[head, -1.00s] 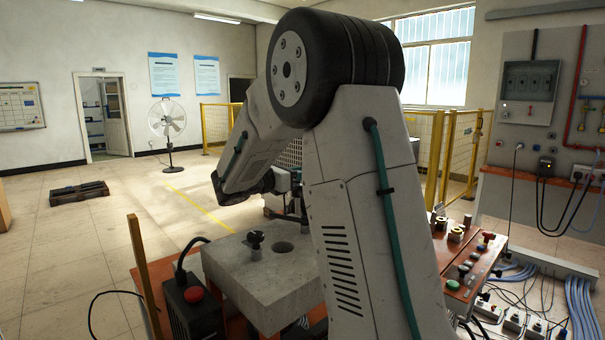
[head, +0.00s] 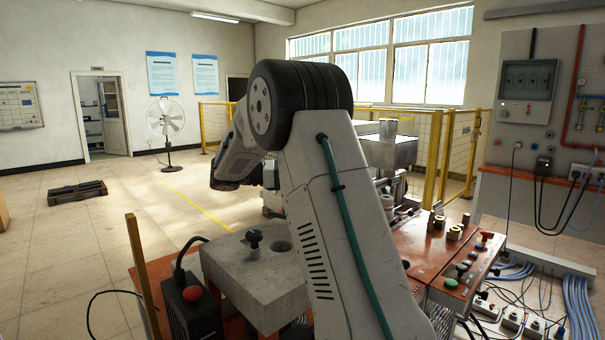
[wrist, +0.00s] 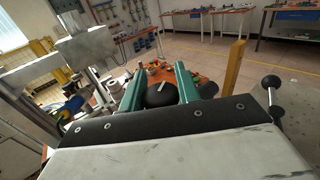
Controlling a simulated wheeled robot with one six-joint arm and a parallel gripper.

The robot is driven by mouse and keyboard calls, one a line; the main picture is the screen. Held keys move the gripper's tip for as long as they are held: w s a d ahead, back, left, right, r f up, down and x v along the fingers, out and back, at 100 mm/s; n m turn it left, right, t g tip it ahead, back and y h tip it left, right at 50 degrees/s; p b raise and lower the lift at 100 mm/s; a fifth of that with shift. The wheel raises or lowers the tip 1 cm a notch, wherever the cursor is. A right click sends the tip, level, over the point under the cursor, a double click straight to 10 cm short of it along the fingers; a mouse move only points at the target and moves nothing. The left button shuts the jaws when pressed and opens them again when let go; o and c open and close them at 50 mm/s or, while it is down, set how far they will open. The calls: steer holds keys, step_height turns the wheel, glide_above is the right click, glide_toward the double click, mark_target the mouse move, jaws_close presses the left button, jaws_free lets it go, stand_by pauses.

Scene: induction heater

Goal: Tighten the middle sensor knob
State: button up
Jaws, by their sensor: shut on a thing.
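In the wrist view, my gripper (wrist: 160,88) has its two teal fingers on either side of a round black knob (wrist: 160,95) with a pale mark on top. The gripper is shut on it. Whether this knob is the middle sensor knob, and what lies beneath it, I cannot tell. In the head view, my own arm hides the gripper and the knob it holds. Another black knob (head: 254,239) stands upright on the grey block (head: 245,275), apart from the arm, beside a round hole.
A red-button box (head: 192,293) and an orange post (head: 142,275) stand left of the block. An orange bench with a control panel (head: 455,280) lies to the right. A black ball-ended handle (wrist: 271,82) shows at right in the wrist view. Open floor lies to the left.

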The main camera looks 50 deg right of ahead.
stand_by(0.3)
steer(key=o, duration=0.9)
steer(key=shift+w+a, duration=0.1)
